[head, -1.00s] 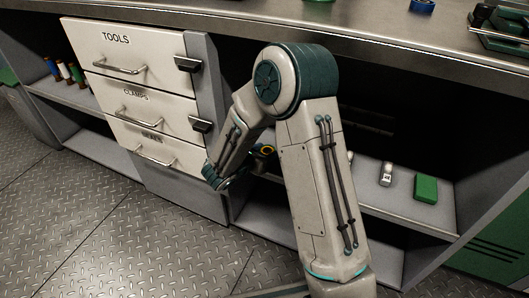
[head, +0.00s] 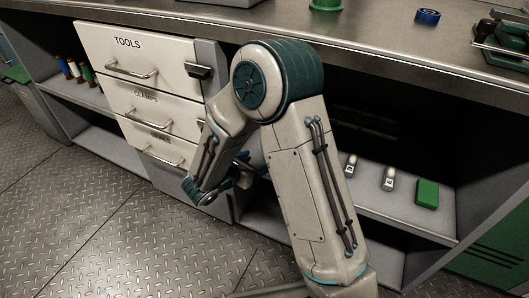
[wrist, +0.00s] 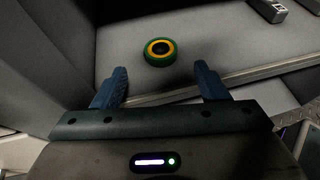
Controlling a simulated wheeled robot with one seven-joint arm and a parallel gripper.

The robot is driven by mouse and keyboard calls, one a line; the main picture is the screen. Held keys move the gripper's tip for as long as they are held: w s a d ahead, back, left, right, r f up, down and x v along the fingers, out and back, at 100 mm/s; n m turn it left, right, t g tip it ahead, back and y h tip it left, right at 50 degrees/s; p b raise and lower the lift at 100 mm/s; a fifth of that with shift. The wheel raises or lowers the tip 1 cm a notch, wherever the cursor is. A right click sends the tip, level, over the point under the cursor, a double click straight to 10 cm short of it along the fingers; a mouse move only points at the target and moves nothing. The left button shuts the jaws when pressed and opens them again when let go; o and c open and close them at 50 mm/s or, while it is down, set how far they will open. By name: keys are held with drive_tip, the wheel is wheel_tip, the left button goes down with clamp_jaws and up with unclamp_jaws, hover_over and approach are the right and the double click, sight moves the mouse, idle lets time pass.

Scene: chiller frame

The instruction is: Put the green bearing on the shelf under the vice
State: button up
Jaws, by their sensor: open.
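The green bearing (wrist: 160,52), a green ring with a yellow band and dark centre, lies flat on a grey shelf (wrist: 215,30) in the wrist view. My gripper (wrist: 160,78) is open and empty, its two dark blue fingers pointing toward the bearing, which sits just beyond the fingertips and roughly centred between them. In the head view my gripper (head: 243,160) is small and partly hidden by my arm, and the bearing is hidden. The vice (head: 505,38) stands on the bench top at the right, above the open bay with the shelf (head: 385,215).
On the shelf are small labelled pale items (head: 389,178) and a green block (head: 427,193). A drawer unit (head: 140,75) stands to the left. The bench top (head: 385,25) overhangs the bay and bears a blue ring (head: 428,16) and a green object (head: 325,4).

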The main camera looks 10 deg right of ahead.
drive_tip(key=s+d+r+m+g, duration=0.75)
drive_tip(key=s+d+m, duration=0.25)
drive_tip(key=s+m, duration=0.15)
drive_tip(key=s+a+r+m+y, duration=0.1)
drive_tip(key=s+r+m+y, duration=0.1)
drive_tip(key=s+m+y, duration=0.3)
drive_tip(key=s+a+r+m+y, duration=0.1)
drive_tip(key=s+m+y, duration=0.3)
drive_tip(key=m, duration=0.6)
drive_tip(key=shift+s+a+r+y+p, duration=0.3)
drive_tip(key=shift+s+r+y, duration=0.1)
drive_tip(key=shift+r, duration=0.15)
